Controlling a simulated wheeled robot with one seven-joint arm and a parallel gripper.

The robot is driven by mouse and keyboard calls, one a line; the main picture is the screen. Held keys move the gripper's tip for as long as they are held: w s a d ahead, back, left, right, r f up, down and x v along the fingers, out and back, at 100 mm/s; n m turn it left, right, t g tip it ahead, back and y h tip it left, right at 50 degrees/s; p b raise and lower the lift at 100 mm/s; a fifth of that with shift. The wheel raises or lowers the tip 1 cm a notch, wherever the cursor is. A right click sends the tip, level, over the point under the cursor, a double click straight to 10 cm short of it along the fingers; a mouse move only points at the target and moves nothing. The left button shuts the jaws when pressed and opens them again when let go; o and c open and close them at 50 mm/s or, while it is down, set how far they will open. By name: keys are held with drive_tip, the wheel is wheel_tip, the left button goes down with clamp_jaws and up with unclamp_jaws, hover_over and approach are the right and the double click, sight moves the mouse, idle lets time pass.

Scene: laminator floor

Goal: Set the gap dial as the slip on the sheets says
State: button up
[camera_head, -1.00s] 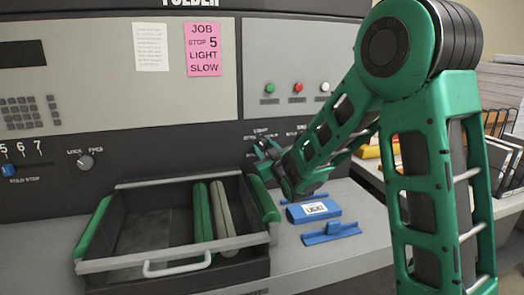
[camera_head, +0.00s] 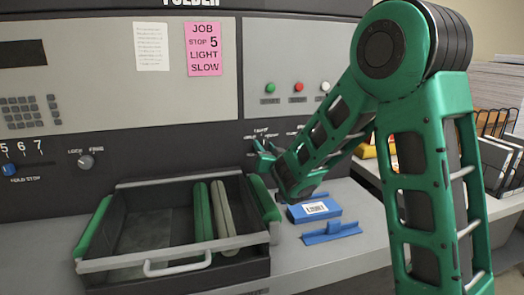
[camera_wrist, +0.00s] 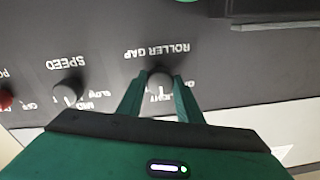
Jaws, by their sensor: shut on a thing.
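The roller gap dial (camera_wrist: 160,77) is a grey round knob on the dark panel, shown upside down in the wrist view. My gripper (camera_wrist: 158,88) has one finger on each side of it and is shut on it. A white mark and the word LIGHT show at the knob's edge; the other gap labels are partly hidden by the fingers, so I cannot tell the exact setting. In the head view my gripper (camera_head: 264,156) is at the panel above the tray's right side. A pink slip (camera_head: 203,47) on the panel reads JOB, STOP 5, LIGHT, SLOW.
The speed knob (camera_wrist: 68,92) is beside the gap dial. A blue fold stop slider (camera_head: 9,170) and a lock knob (camera_head: 86,161) are at the left. A black tray (camera_head: 172,262) with rollers and a blue labelled block (camera_head: 315,210) rest on the counter below my arm.

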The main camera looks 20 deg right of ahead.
drive_tip(key=shift+f, duration=0.1)
idle(0.3)
drive_tip(key=o, duration=1)
drive_tip(key=shift+o, duration=0.2)
drive_tip(key=s, duration=0.9)
drive_tip(key=shift+f, duration=0.3)
drive_tip(key=shift+s+d, duration=0.1)
drive_tip(key=shift+s, duration=0.15)
drive_tip(key=shift+s, duration=0.3)
